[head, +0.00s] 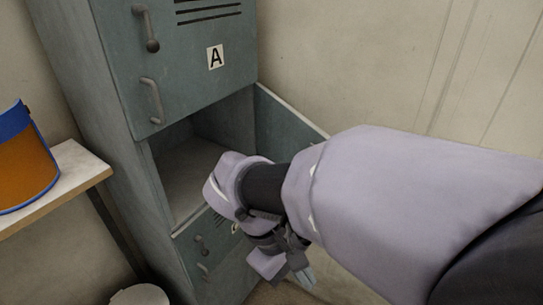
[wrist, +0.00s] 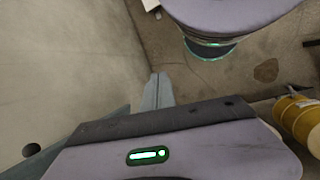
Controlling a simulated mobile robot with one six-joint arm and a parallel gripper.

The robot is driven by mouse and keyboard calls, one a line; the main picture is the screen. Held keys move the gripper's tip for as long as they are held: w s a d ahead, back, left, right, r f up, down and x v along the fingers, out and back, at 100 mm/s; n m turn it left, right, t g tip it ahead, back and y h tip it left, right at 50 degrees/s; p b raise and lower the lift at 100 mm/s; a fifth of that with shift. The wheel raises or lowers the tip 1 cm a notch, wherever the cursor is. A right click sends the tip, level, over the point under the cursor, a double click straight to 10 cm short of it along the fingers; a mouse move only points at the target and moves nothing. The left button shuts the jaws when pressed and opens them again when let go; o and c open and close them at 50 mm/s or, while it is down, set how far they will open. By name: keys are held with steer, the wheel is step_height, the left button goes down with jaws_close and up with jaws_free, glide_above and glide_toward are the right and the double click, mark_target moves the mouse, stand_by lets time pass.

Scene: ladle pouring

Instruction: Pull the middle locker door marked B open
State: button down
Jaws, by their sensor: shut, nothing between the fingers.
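The grey-green locker stands in the head view. Its middle compartment (head: 185,175) is open, and the middle door (head: 283,118) is swung out to the right. The B mark is not visible. The upper door marked A (head: 185,60) is closed. The lower door marked C (head: 205,255) looks closed and is partly behind my arm. My gripper (head: 304,273) is shut and empty, pointing down in front of the locker's lower right, apart from the middle door's visible upper part. Its closed fingers also show in the wrist view (wrist: 156,90).
A shelf (head: 75,170) at the left holds an orange container with a blue rim (head: 25,165). A pale round object (head: 140,295) is on the floor below. A yellow cylinder (wrist: 298,122) shows at the right of the wrist view. Bare wall lies behind the open door.

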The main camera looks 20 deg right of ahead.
steer(key=w+a+f+n+t+h+p, duration=0.1)
steer(key=w+a+n+t+h+p, duration=0.1)
steer(key=w+n+h, duration=0.55)
steer(key=w+a+f+n+t+h+p, duration=0.1)
steer(key=w+a+n+t+h+p, duration=0.15)
steer(key=w+n+h, duration=0.45)
steer(key=w+d+y+b, duration=0.1)
steer(key=w+d+b, duration=0.2)
steer(key=d, duration=1.1)
steer(key=shift+b, duration=0.3)
